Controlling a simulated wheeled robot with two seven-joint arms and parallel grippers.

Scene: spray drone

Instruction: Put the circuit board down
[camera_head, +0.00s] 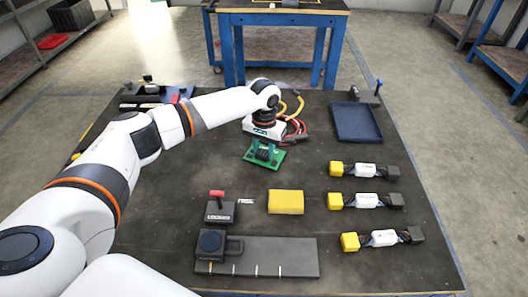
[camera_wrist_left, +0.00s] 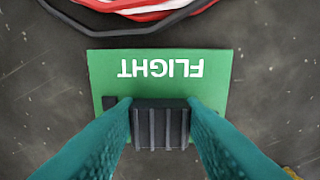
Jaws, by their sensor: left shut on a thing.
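The circuit board (camera_head: 250,154) is a green plate with a black ribbed block on it, near the middle of the dark table. In the left wrist view the board (camera_wrist_left: 215,90) carries the white word "FLIGHT", upside down there. My left gripper (camera_wrist_left: 160,122) has a teal finger on each side of the black block and is shut on it. In the head view the left gripper (camera_head: 265,146) comes down over the board and hides part of it. I cannot tell whether the board touches the table. The right gripper is not in view.
Coiled cables (camera_head: 296,128) lie just behind the board. A yellow block (camera_head: 286,202), a black logger box (camera_head: 220,212) and a grey plate (camera_head: 290,258) are nearer. Three yellow-ended connectors (camera_head: 365,170) lie at right, below a dark blue tray (camera_head: 357,124). Bare table surrounds the board's near side.

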